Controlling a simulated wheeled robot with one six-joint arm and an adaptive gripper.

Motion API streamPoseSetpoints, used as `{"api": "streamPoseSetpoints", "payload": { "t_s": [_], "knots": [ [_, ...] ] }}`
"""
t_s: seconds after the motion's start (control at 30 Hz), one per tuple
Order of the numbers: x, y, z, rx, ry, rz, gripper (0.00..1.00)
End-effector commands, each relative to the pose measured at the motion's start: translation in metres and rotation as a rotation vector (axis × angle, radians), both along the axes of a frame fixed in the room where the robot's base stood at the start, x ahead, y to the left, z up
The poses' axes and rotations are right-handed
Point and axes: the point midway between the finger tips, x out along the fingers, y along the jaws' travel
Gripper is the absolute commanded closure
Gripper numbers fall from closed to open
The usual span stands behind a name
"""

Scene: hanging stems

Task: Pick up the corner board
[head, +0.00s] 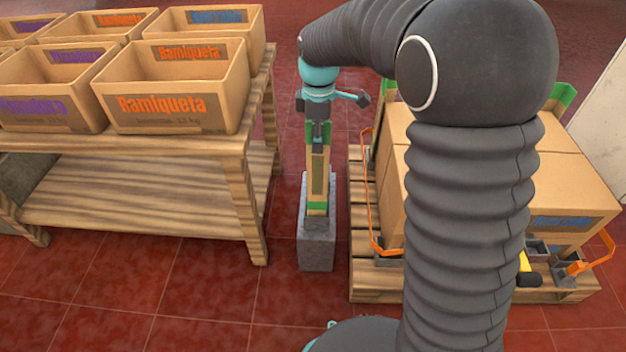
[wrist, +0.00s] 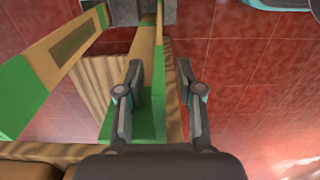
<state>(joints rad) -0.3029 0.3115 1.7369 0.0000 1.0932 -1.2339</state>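A tan corner board (head: 317,175) with green ends and a darker panel stands upright in a grey stand (head: 315,242) between the wooden table and the pallet. My gripper (head: 318,138) points down at its upper end and hides its top in the head view. In the wrist view, a green-ended board (wrist: 148,122) shows between the two separated fingers of my gripper (wrist: 160,92). The left finger overlaps it and a gap shows by the right finger; I cannot tell whether either touches. A second tan strip with a green end (wrist: 25,92) runs along the left.
A wooden table (head: 258,130) with several cardboard crates (head: 165,110) stands at the left. A wooden pallet (head: 375,292) with stacked boxes (head: 570,195), orange straps (head: 372,205) and green-ended posts stands close at the right. Red tiled floor is clear in front.

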Motion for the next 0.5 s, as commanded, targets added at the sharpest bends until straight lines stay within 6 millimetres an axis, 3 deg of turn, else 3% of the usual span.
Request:
{"api": "streamPoseSetpoints", "payload": {
  "t_s": [0.27, 0.43, 0.5],
  "knots": [
    [-0.0002, -0.0002, -0.004, 0.0, 0.0, 0.0, 0.64],
    [-0.0002, -0.0002, -0.0038, 0.0, 0.0, 0.0, 1.0],
    [-0.0002, -0.0001, -0.0038, 0.0, 0.0, 0.0, 1.0]
  ]
}}
